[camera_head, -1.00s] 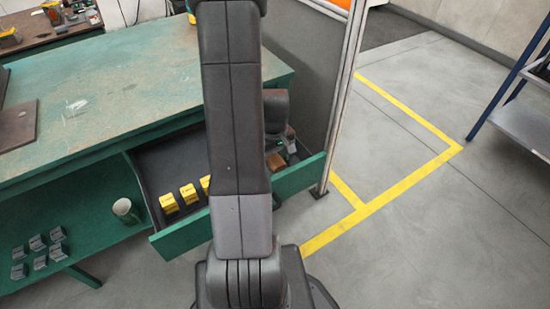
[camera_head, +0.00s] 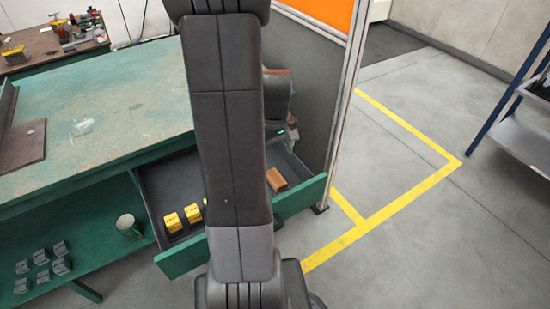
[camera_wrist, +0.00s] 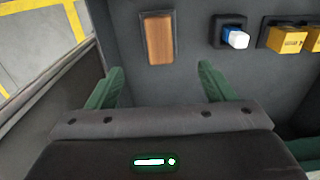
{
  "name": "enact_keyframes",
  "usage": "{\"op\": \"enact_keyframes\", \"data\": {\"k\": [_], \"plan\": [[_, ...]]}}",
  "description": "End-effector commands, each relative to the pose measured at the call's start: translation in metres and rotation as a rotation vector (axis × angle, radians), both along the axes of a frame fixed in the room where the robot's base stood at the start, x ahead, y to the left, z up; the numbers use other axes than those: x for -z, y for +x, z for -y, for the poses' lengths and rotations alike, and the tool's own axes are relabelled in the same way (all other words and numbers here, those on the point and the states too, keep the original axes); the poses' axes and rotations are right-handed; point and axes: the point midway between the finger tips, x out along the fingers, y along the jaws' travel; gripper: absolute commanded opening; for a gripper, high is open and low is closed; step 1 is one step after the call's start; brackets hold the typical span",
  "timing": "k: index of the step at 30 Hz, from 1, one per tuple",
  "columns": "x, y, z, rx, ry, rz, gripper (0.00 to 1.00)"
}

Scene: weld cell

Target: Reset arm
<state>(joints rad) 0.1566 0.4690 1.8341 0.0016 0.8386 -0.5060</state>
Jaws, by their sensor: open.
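My gripper (camera_wrist: 160,88) is open and empty, its two green fingers spread apart in the wrist view. It is above an open drawer (camera_head: 185,257). A brown wooden block (camera_wrist: 160,40) lies in a dark slot ahead of the fingers, apart from them; the head view also shows the block (camera_head: 276,180). My dark arm crosses the middle of the head view and hides the fingers and part of the drawer.
A blue and white item (camera_wrist: 234,37) and yellow boxes (camera_wrist: 289,39) sit in the drawer. A green workbench (camera_head: 100,110) holds a mug (camera_head: 128,226) and several grey pieces on its lower shelf. A metal post (camera_head: 345,110) stands right of the drawer.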

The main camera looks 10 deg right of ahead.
Motion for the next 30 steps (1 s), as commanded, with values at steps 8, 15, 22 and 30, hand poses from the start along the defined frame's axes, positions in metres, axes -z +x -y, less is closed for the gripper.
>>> {"op": "enact_keyframes", "data": {"k": [8, 15, 22, 30], "plan": [[-0.003, 0.0, 0.0, 0.0, -0.001, 0.001, 0.76], [0.006, 0.0, 0.0, 0.0, 0.0, -0.002, 0.76], [0.045, 0.0, 0.0, 0.0, 0.001, -0.004, 0.76], [0.099, -0.001, 0.0, 0.0, 0.001, -0.004, 0.76]]}}
